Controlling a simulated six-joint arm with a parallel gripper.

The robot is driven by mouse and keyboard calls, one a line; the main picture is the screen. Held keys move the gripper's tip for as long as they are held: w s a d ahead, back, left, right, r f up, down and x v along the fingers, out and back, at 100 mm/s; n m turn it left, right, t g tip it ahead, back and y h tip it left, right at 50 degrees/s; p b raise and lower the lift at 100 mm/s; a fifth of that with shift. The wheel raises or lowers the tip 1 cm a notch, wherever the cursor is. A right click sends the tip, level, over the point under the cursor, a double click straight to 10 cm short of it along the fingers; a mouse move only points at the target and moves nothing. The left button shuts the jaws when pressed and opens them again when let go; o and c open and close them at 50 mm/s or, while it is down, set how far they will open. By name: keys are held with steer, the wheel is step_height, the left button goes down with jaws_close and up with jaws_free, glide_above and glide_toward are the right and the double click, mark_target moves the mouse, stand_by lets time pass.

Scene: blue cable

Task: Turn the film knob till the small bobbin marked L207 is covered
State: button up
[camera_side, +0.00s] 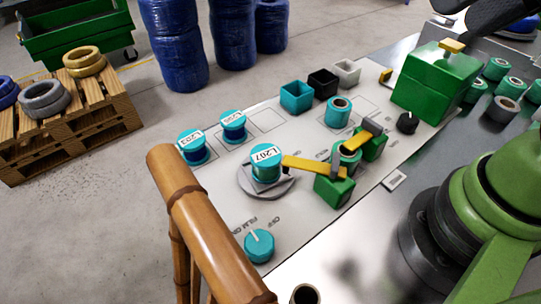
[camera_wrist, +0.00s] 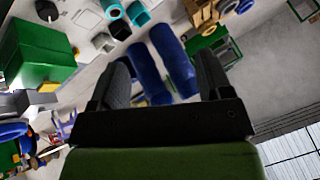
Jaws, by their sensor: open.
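The bobbin marked L207 (camera_side: 266,170) is teal with blue cable and a white label that faces up. It stands upright on a round grey plate (camera_side: 246,186) in the side view. The film knob (camera_side: 259,246) is teal with a white pointer line, on the panel below the bobbin near the words FILM ON and OFF. The pointer tilts up and slightly left. My gripper (camera_wrist: 163,72) is open, with two dark fingers apart and nothing held between them. In the side view dark parts of it show at the top right, cut by the frame, far from the knob.
A bamboo frame (camera_side: 176,185) stands left of the knob. A yellow arm (camera_side: 310,166) on a green block (camera_side: 333,190) reaches towards the L207 bobbin. Bobbins L203 (camera_side: 193,150) and another (camera_side: 233,128) stand behind. A black knob (camera_side: 407,123) and green box (camera_side: 433,88) are at right.

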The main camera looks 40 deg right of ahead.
steer(key=w+a+f+m+g+y, duration=0.2)
steer(key=w+a+f+g+y, duration=0.1)
steer(key=w+a+f+g, duration=0.5)
steer(key=m+g, duration=0.2)
steer(key=g, duration=0.4)
glide_toward(259, 243)
steer(key=shift+s+d+f+y, duration=0.15)
steer(key=shift+s+f+y, duration=0.05)
steer(key=shift+f+y, duration=0.3)
steer(key=x, duration=0.9)
steer(key=shift+s, duration=0.1)
